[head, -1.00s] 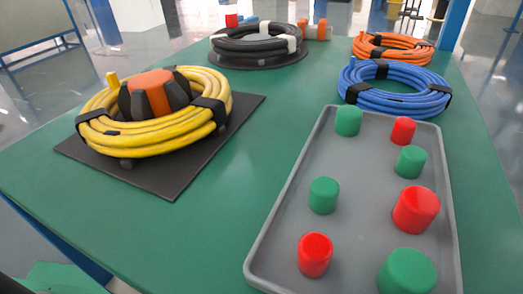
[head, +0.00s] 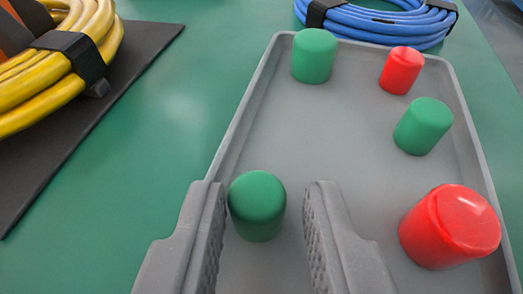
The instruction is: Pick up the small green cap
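My gripper (head: 265,200) is open at the bottom middle of the head view, with its two grey textured fingers apart. A small green cap (head: 257,207) stands upright on the grey tray (head: 290,140) and shows between the fingers, nearer the left one. I cannot tell whether the left finger touches it. Two other green caps stand on the tray: one at the far left corner (head: 314,56) and one at the right (head: 423,126).
A small red cap (head: 401,70) stands at the far right of the tray, and a larger red cap (head: 450,227) at the near right. A blue cable coil (head: 380,22) lies behind the tray. A yellow coil (head: 62,62) rests on a dark mat (head: 130,60) at left.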

